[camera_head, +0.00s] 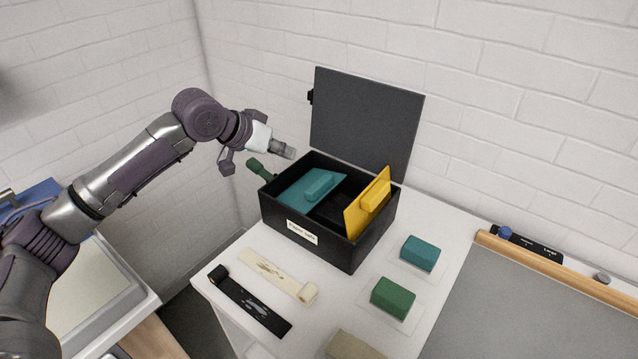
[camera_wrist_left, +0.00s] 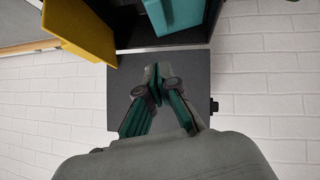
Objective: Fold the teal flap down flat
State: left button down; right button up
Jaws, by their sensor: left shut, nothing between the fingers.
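In the left wrist view, part of the teal flap (camera_wrist_left: 183,12) shows at the top edge. My left gripper (camera_head: 288,150) is shut and empty, above the box's back left side and apart from the teal flap. Its closed fingertips (camera_wrist_left: 155,84) show in the wrist view. My right gripper is not identifiable.
The yellow flap (camera_head: 367,204) stands up steeply at the box's right. The dark lid (camera_head: 365,122) stands open behind. Teal (camera_head: 417,254) and green (camera_head: 393,298) blocks and two strips (camera_head: 265,275) lie on the white table. A dark green piece (camera_head: 260,169) shows by the box's left corner.

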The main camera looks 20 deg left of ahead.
aim_at(328, 190)
pick_arm(q)
jog(key=p+x, duration=0.2)
jog(key=x, duration=0.6)
jog(key=shift+w+f+p, duration=0.1)
jog(key=shift+w+p, duration=0.05)
jog(key=shift+p, duration=0.25)
jog(key=f, duration=0.1)
jog(key=d+f+p, duration=0.1)
jog(key=f, duration=0.1)
jog(key=shift+w+f, duration=0.2)
jog(key=shift+f, duration=0.1)
jog(key=shift+s+d+f, duration=0.1)
jog(key=shift+f, duration=0.55)
pick_arm(e)
jog(key=shift+a+r, duration=0.25)
jog(key=shift+r, duration=0.8)
jog(key=shift+a+r, duration=0.2)
jog(key=shift+r, duration=0.8)
pick_arm(q)
jog(key=shift+s+d+f+p, duration=0.15)
jog(key=shift+d+f+p, duration=0.2)
jog(key=shift+f, duration=0.25)
jog(key=shift+s+d+f+p, duration=0.2)
jog(key=shift+d+f, duration=0.3)
jog(key=shift+f, duration=0.05)
jog(key=shift+w+r, duration=0.1)
pick_arm(e)
jog(key=shift+r, duration=0.25)
